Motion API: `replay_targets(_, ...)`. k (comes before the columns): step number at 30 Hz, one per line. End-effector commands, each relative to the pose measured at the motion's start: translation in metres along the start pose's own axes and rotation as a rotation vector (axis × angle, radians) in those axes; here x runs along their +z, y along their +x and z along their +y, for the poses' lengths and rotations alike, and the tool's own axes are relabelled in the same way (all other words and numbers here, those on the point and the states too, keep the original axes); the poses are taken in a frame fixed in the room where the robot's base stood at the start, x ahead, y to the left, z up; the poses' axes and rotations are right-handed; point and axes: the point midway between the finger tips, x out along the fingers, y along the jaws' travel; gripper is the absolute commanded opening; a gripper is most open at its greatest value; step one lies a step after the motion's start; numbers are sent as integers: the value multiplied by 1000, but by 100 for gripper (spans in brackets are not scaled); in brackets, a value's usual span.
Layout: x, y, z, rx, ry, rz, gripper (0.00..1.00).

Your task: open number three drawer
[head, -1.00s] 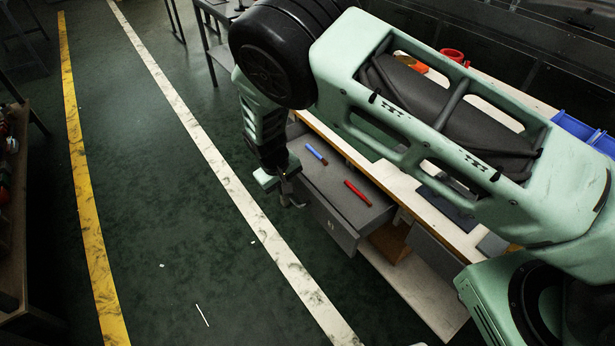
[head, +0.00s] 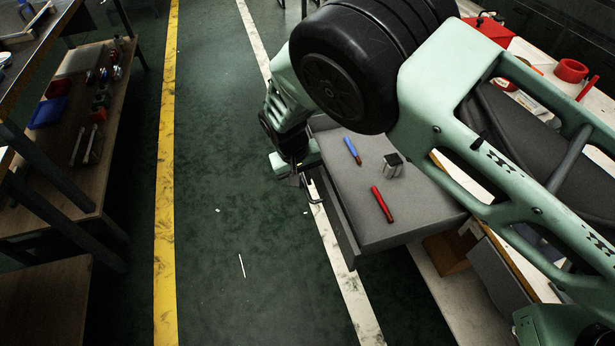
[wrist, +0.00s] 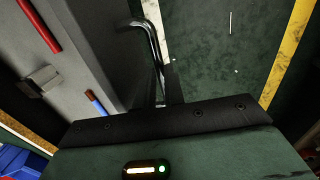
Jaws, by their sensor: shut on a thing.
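A grey drawer (head: 400,225) stands pulled out from under the bench, its number not readable now. In it lie a blue marker (head: 352,150), a red marker (head: 382,204) and a small silver block (head: 393,166). My gripper (head: 301,181) is at the drawer's front, shut on its bent metal handle. The handle (wrist: 150,38) shows in the wrist view, running between my dark fingers. The wrist view also shows the drawer (wrist: 100,55) on the left, with the red marker (wrist: 40,25), the silver block (wrist: 42,80) and the blue marker (wrist: 95,101).
The white bench top (head: 535,85) with a red tape roll (head: 571,70) is at the right. A grey drawer front (head: 495,275) is beside the open one. A wooden shelf (head: 65,175) with tools stands at the left.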

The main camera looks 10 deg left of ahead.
Motion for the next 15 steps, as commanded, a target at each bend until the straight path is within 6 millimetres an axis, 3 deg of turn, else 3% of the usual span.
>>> replay_targets(6,0,0,0,0,0,-1,0)
replay_targets(7,0,0,0,0,0,-1,16)
replay_targets(9,0,0,0,0,-1,-1,33)
replay_targets(15,0,0,0,0,-1,0,33)
